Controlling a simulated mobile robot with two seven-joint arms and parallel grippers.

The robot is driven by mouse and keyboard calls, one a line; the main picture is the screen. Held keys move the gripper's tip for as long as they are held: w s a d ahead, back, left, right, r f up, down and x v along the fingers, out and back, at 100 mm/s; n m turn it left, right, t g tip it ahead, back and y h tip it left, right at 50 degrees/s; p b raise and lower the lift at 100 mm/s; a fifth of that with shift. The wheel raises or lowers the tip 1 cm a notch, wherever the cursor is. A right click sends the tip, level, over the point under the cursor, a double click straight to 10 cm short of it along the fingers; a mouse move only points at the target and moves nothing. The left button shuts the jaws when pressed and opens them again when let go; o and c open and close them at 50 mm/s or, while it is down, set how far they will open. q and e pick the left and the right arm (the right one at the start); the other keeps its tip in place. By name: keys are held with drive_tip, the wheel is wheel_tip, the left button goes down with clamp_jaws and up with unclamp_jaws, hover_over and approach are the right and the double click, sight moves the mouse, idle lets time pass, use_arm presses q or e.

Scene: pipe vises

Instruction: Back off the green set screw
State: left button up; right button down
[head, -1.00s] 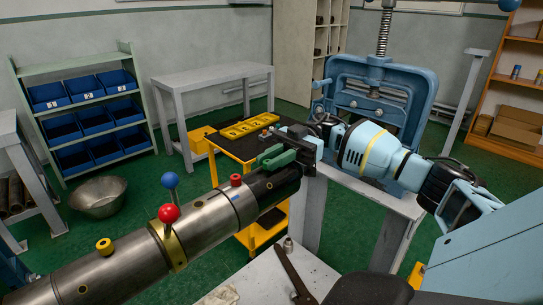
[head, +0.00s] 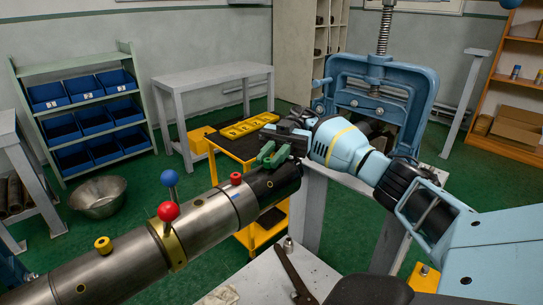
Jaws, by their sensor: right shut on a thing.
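The green set screw (head: 268,156) is a winged green handle on top of the dark end of a long steel pipe-like cylinder (head: 212,219). My right gripper (head: 280,143) reaches in from the right and is shut on the green set screw. Its dark fingers partly hide the screw's far side. On the same cylinder are a red screw (head: 236,179), a blue ball lever (head: 170,180), a red ball lever (head: 168,213) and a yellow screw (head: 103,245). My left gripper is not in view.
A large blue vise frame (head: 420,95) stands on a grey bench behind my right arm. A yellow cart (head: 262,235) is behind the cylinder. A shelf with blue bins (head: 88,88), a metal bowl (head: 98,197) and a grey table (head: 212,76) are farther back.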

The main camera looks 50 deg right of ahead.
drive_tip(key=shift+f, duration=0.1)
drive_tip(key=c, duration=1.3)
unclamp_jaws()
drive_tip(key=shift+t, duration=0.3)
